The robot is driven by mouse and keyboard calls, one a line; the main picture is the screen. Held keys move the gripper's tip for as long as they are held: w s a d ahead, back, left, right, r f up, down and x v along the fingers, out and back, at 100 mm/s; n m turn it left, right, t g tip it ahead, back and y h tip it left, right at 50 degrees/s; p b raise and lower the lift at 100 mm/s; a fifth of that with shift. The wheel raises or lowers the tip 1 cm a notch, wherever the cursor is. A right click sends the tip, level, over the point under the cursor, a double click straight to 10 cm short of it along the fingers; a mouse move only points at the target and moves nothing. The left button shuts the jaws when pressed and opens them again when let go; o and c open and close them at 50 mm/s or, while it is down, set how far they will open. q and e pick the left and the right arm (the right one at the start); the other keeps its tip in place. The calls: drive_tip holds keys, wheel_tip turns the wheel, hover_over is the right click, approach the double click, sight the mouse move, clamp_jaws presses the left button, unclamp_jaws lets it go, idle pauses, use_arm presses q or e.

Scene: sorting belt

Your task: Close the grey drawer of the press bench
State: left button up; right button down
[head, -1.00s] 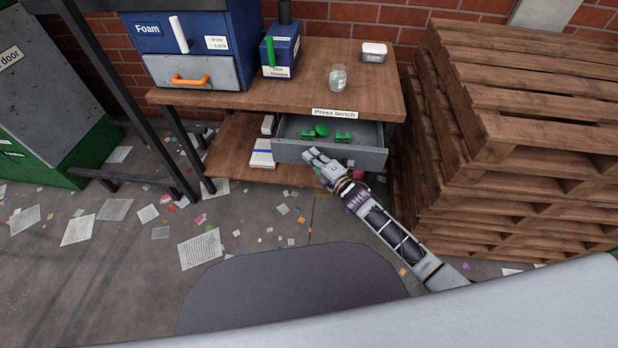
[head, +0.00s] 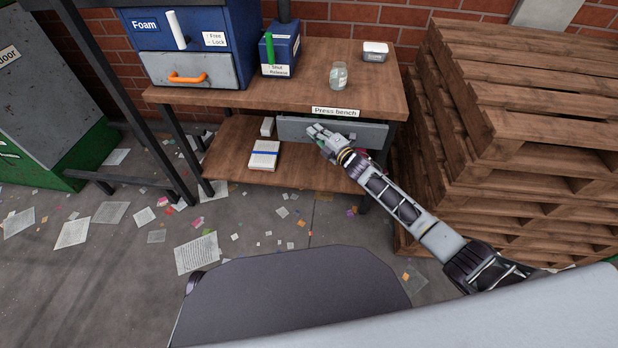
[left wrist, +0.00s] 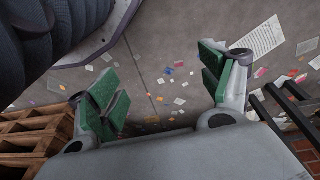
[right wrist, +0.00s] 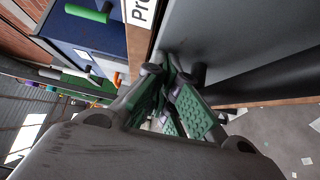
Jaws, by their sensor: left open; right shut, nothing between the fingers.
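The grey drawer (head: 290,128) of the press bench (head: 290,85) sits under the bench top. Its front panel is close under the top's front edge, and its inside is hidden. I cannot tell whether a small gap is left. My right gripper (head: 316,134) is shut and empty, with its fingertips at the drawer front, seemingly touching it. In the right wrist view the grey drawer front (right wrist: 250,45) is right beside the shut fingers (right wrist: 172,85). My left gripper (left wrist: 158,85) is open and empty above the floor, outside the head view.
A blue Foam box (head: 190,40) with an orange handle, a smaller blue box (head: 278,50), a glass jar (head: 338,76) and a white tub (head: 375,52) stand on the bench. Stacked pallets (head: 510,130) stand close on the right. Papers litter the floor.

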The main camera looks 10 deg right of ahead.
drive_tip(key=shift+w+d+b, duration=0.2)
drive_tip(key=shift+w+b, duration=0.1)
drive_tip(key=shift+w, duration=0.4)
drive_tip(key=shift+w+d+b, duration=0.2)
drive_tip(key=shift+w+b, duration=0.1)
drive_tip(key=shift+w, duration=0.45)
drive_tip(key=shift+w+d+b, duration=0.2)
drive_tip(key=shift+w+b, duration=0.1)
drive_tip(key=shift+w, duration=0.5)
use_arm(q)
drive_tip(key=r, duration=0.2)
drive_tip(key=shift+w+d+r+t, duration=0.3)
drive_tip(key=shift+d+r, duration=0.05)
use_arm(e)
drive_tip(key=shift+d+r, duration=0.15)
